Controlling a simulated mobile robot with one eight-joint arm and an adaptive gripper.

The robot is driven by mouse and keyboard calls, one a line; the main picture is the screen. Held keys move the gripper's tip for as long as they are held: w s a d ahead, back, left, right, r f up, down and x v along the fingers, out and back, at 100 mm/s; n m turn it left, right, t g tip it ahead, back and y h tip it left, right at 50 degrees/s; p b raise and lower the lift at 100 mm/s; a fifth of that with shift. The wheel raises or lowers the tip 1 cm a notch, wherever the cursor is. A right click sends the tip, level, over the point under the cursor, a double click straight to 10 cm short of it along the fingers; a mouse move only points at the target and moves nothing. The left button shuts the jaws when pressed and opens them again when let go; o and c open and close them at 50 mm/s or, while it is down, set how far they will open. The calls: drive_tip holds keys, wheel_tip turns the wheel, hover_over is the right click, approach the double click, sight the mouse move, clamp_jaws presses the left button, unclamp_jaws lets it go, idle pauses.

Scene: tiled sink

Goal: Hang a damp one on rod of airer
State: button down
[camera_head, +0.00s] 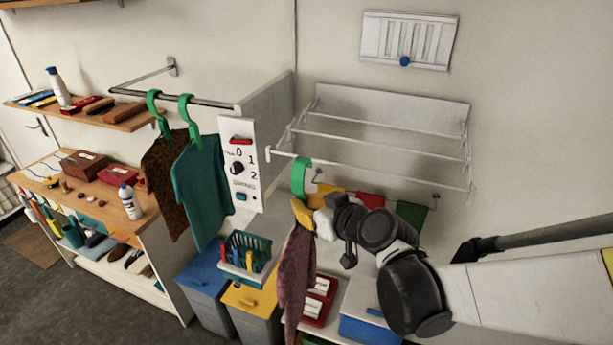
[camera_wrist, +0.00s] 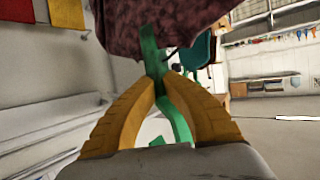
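My gripper (camera_head: 303,213), with yellow fingers, is shut on the stem of a green hanger (camera_head: 300,178). A mottled mauve garment (camera_head: 297,268) hangs from it below the fingers. The wrist view shows the fingers (camera_wrist: 162,82) on both sides of the green hanger (camera_wrist: 152,62), with the mauve garment (camera_wrist: 165,25) beyond. The white airer (camera_head: 380,148) is fixed to the wall and has several rods. The hanger's hook overlaps the left part of its front rod (camera_head: 365,170); I cannot tell whether it is over the rod. Dampness cannot be seen.
A brown patterned garment (camera_head: 168,185) and a teal garment (camera_head: 203,195) hang on a dark rail (camera_head: 170,99) at left. A white panel with a dial (camera_head: 238,165) stands between rail and airer. Below are a basket (camera_head: 245,257), a blue bin (camera_head: 205,290) and a yellow bin (camera_head: 250,300).

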drive_tip(key=shift+w+d, duration=0.45)
drive_tip(key=shift+w, duration=0.75)
drive_tip(key=shift+w+d, duration=0.4)
drive_tip(key=shift+w, duration=0.75)
drive_tip(key=shift+w+d, duration=0.45)
drive_tip(key=shift+w, duration=0.75)
drive_tip(key=shift+w+d+f, duration=0.1)
drive_tip(key=shift+w+f, duration=0.05)
drive_tip(key=shift+w, duration=0.1)
wheel_tip(320, 180, down, 3)
drive_tip(key=b, duration=0.3)
drive_tip(key=c, duration=1.5)
unclamp_jaws()
drive_tip(key=shift+c, duration=0.2)
drive_tip(key=shift+s, duration=0.1)
